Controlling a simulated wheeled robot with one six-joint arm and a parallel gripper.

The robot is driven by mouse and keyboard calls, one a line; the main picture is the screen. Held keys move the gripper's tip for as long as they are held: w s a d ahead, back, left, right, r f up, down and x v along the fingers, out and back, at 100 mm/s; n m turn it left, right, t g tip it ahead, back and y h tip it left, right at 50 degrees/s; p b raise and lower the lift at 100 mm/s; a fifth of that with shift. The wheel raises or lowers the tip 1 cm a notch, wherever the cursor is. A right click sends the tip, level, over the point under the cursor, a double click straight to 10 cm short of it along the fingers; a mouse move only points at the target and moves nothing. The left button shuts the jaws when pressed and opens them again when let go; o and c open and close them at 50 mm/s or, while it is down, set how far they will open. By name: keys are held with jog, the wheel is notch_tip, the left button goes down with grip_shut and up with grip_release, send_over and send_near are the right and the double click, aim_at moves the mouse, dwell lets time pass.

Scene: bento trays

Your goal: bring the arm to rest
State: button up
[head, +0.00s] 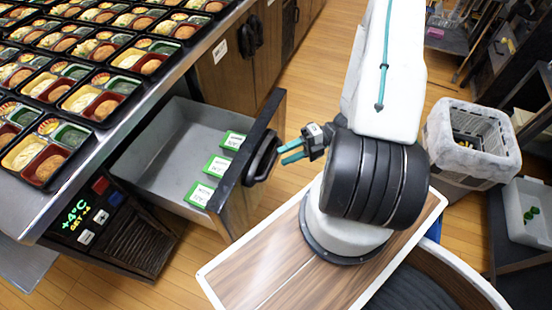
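My gripper (282,156) has two teal fingers with a gap between them, pointing left. It is open, and I see nothing between the fingers. The fingertips are close to the right side of the black handle (262,158) of a pulled-out drawer; I cannot tell whether they touch it. My white arm stands to the right of the drawer, above a wooden-topped base.
The grey drawer (160,145) is open and holds three green-and-white packs (217,166) along its front. A steel counter (150,95) with many filled bento trays (102,97) is at left. A whitish bin (470,142) and shelves stand at right. Wooden floor (318,55) is clear behind.

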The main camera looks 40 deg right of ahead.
jog(key=shift+v, duration=1.1)
jog(key=s+a+r+m+g+h, duration=0.1)
jog(key=r+m+h, duration=0.4)
jog(key=r+m, duration=0.5)
jog(key=s+a+r+m+g+h, duration=0.1)
jog(key=s+a+r+m+h, duration=0.2)
jog(key=r+m, duration=0.7)
jog(key=s+a+r+m+g+h, duration=0.1)
jog(key=s+a+r+m+h, duration=0.1)
jog(key=a+r+m+h, duration=0.4)
notch_tip(320, 180, up, 11)
jog(key=m+h, duration=0.1)
jog(key=m, duration=0.4)
jog(key=shift+a+f+h, duration=0.2)
jog(key=shift+h, duration=0.2)
